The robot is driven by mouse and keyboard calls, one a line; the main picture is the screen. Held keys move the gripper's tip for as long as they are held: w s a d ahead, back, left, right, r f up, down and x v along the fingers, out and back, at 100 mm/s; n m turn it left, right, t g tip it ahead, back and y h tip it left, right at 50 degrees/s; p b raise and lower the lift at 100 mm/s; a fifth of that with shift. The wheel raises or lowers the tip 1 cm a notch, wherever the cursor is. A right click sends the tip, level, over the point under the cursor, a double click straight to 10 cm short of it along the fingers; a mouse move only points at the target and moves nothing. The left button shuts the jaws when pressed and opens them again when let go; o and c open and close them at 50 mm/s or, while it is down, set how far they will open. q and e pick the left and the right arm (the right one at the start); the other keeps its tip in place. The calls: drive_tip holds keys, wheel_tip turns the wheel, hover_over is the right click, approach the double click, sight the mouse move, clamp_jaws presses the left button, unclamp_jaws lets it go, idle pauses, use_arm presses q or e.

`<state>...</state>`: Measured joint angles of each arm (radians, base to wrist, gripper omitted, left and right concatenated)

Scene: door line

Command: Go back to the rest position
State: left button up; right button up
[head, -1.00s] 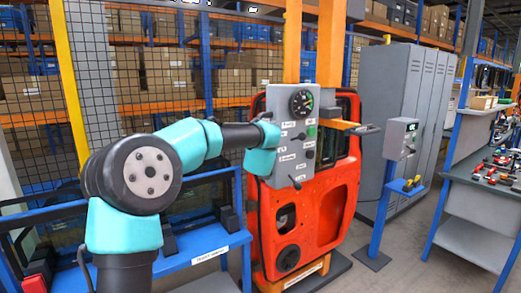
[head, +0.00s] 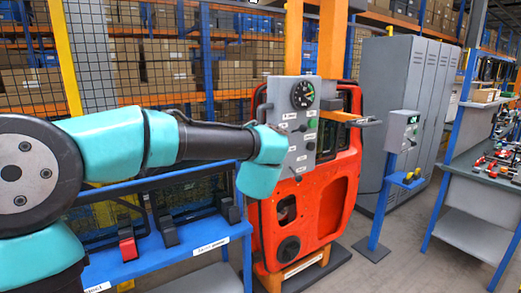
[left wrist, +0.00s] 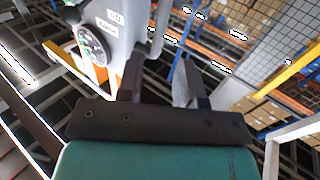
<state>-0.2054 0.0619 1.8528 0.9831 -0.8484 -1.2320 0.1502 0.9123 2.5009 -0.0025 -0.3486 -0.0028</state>
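My left arm, teal and black, reaches in from the left in the head view, with its teal wrist (head: 260,172) in front of the lower left of the grey control panel (head: 292,125). The left gripper is hidden in that view. In the left wrist view the left gripper (left wrist: 158,78) has its two dark fingers apart with nothing between them. The panel with its round gauge (left wrist: 92,45) shows there at upper left, beside the fingers. My right gripper is in neither view.
A red door (head: 325,200) hangs behind the panel on an orange frame (head: 330,40). A blue rack (head: 175,255) stands at lower left under my arm. A grey box on a blue post (head: 403,130), grey lockers (head: 400,75) and a bench (head: 495,170) are to the right.

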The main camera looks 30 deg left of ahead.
use_arm(q)
drive_tip(key=shift+s+d, duration=0.2)
drive_tip(key=shift+s, duration=0.15)
drive_tip(key=w+d+f+m+g+h, duration=0.1)
drive_tip(key=d+f+m+g+h, duration=0.2)
drive_tip(key=f, duration=1.5)
drive_tip(key=w+d+f+m+g+h, duration=0.15)
drive_tip(key=d+f+h, duration=0.3)
drive_tip(key=f, duration=1.35)
drive_tip(key=s+d+f+g+h, duration=0.2)
drive_tip(key=s+f+g, duration=0.3)
drive_tip(key=s+f, duration=0.7)
drive_tip(key=s+d+f+g+h, duration=0.3)
drive_tip(key=s+d+f+g, duration=0.1)
drive_tip(key=s+f, duration=0.9)
wheel_tip(320, 180, down, 2)
drive_tip(key=shift+f+g, duration=0.2)
drive_tip(key=shift+g, duration=0.55)
drive_tip(key=shift+n, duration=0.25)
